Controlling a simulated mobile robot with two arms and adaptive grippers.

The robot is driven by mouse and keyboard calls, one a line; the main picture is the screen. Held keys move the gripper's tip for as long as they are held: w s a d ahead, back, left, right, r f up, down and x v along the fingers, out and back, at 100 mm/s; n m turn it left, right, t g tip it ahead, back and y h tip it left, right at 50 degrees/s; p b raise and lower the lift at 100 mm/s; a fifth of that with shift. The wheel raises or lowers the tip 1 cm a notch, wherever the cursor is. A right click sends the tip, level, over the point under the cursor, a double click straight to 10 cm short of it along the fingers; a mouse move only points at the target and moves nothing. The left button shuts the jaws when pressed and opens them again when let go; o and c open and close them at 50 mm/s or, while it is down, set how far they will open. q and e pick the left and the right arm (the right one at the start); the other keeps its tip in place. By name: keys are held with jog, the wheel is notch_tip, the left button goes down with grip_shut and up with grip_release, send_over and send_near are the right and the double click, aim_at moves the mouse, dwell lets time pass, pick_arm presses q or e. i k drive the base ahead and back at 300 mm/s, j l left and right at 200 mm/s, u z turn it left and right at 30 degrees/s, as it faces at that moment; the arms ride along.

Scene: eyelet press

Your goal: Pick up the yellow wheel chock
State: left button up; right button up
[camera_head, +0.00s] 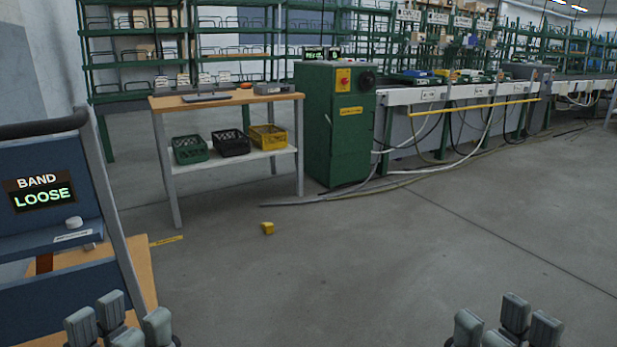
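The yellow wheel chock (267,228) is a small block lying on the grey floor, near the middle of the head view. It stands clear of other things, in front of the wooden table. My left gripper (119,322) is at the bottom left, with its fingers apart and nothing seen between them. My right gripper (507,324) is at the bottom right, also with its fingers apart and empty. Both grippers are far from the chock, on the near side of it. Their lower parts are cut off by the frame edge.
A wooden table (225,97) with crates on its lower shelf stands behind the chock. A green cabinet (335,150) stands right of it, with cables on the floor. A blue machine reading "BAND LOOSE" (45,225) is at the near left. The floor at centre and right is open.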

aim_at(268, 228)
jog(key=i+l, duration=0.2)
jog(key=i, duration=0.4)
jog(key=i+l+z, duration=0.1)
jog(key=i, duration=0.45)
jog(key=i+l, duration=0.2)
jog(key=i, duration=0.4)
jog(key=i+j+u, duration=0.4)
jog(key=i, duration=0.5)
jog(key=i+l+u, duration=0.1)
jog(key=i+u, duration=0.35)
jog(key=i, duration=0.45)
jog(key=i+j+z, duration=0.4)
jog(key=i+j, duration=0.45)
jog(key=j, duration=0.15)
